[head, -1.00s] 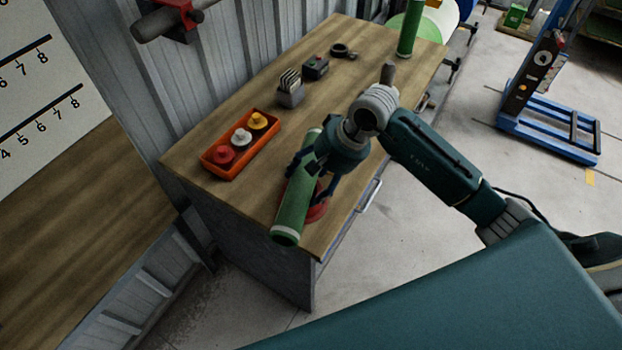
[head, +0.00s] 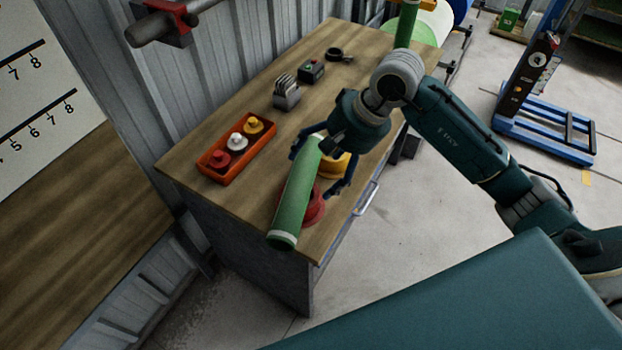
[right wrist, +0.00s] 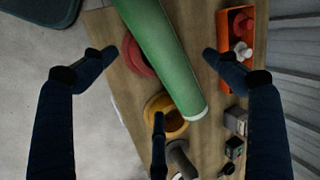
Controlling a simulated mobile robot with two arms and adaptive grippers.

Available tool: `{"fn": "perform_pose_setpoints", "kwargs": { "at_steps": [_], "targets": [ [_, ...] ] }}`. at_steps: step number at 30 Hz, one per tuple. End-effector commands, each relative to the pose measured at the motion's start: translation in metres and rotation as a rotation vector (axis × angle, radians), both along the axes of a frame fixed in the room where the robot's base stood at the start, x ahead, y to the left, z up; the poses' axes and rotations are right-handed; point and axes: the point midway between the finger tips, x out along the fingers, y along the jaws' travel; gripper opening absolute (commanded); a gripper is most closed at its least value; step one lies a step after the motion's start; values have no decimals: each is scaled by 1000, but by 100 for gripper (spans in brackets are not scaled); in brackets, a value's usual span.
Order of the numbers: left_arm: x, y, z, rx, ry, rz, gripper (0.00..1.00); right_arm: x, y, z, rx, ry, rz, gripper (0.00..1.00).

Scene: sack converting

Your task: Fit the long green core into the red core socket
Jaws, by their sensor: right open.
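The long green core (head: 293,205) with pale end rims slants across the red core socket (head: 317,207) at the bench's near end; it is not upright in it. I cannot tell what it rests on. In the right wrist view the core (right wrist: 165,50) hides part of the red socket (right wrist: 138,62). My right gripper (head: 313,174) is open, its fingers spread to either side of the core's upper part, with gaps to both sides in the wrist view. My left gripper is not in view.
A yellow socket (head: 335,165) is beside the red one. An orange tray (head: 236,175) holds red, white and yellow knobbed pieces. A card holder (head: 286,97) and small box (head: 311,70) stand farther back. Another green core (head: 407,25) stands upright at the far end.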

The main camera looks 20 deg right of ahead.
Motion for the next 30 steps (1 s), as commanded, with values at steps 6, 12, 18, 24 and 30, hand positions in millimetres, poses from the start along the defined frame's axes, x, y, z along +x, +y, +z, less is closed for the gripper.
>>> {"fn": "perform_pose_setpoints", "kwargs": {
  "at_steps": [6, 12, 18, 24, 30],
  "targets": [
    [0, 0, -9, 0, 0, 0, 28, -8, -12, 31, 0, -2, -2, 88],
    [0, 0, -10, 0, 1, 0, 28, -11, -16, 41, 0, 0, 0, 88],
    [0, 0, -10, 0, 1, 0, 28, -11, -15, 42, 1, 1, 0, 88],
    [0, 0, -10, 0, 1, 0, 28, -11, -15, 42, 1, 1, 0, 88],
    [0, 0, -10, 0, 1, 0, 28, -14, 12, 43, 98, 7, -5, 88]
  ]
}}
